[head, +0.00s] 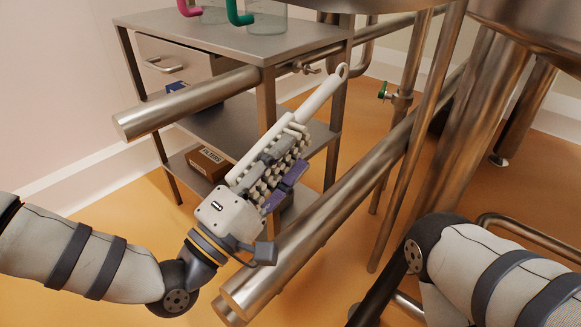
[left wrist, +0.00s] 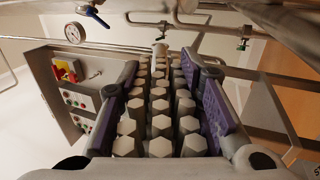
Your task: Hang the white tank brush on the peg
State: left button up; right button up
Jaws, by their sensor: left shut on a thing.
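The white tank brush (head: 322,95) is in my left gripper (head: 273,172), tilted up and to the right in the head view. Its long handle ends in a loop with a hole, in front of the steel table's right side. In the left wrist view, the rows of pale hexagonal bristle tufts (left wrist: 160,105) fill the space between the two purple-padded fingers, and the handle points away. A small steel fitting (head: 306,68) shows left of the loop, apart from it; I cannot tell whether it is the peg. My right gripper is out of view.
A steel table (head: 235,38) with shelves stands behind the brush, with a box (head: 207,163) on its lower shelf. A thick horizontal pipe (head: 190,103) passes in front of it. Large slanting pipes (head: 330,210) and vessel legs stand to the right. A green-handled valve (head: 384,91) is nearby.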

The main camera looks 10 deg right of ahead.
aim_at(249, 150)
pick_arm(q)
jog(key=shift+w+a+f+b, duration=0.15)
jog(key=shift+w+a+b, duration=0.3)
jog(key=shift+w+a, duration=0.65)
jog(key=shift+w+a+f+b, duration=0.1)
jog(key=shift+w+a+b, duration=0.5)
jog(key=shift+w, duration=0.7)
grip_shut()
jog(key=shift+w+a+f+b, duration=0.4)
jog(key=shift+w+a+b, duration=0.05)
jog(key=shift+w+a, duration=0.1)
jog(key=o, duration=1.3)
grip_release()
jog(key=shift+s+f, duration=0.1)
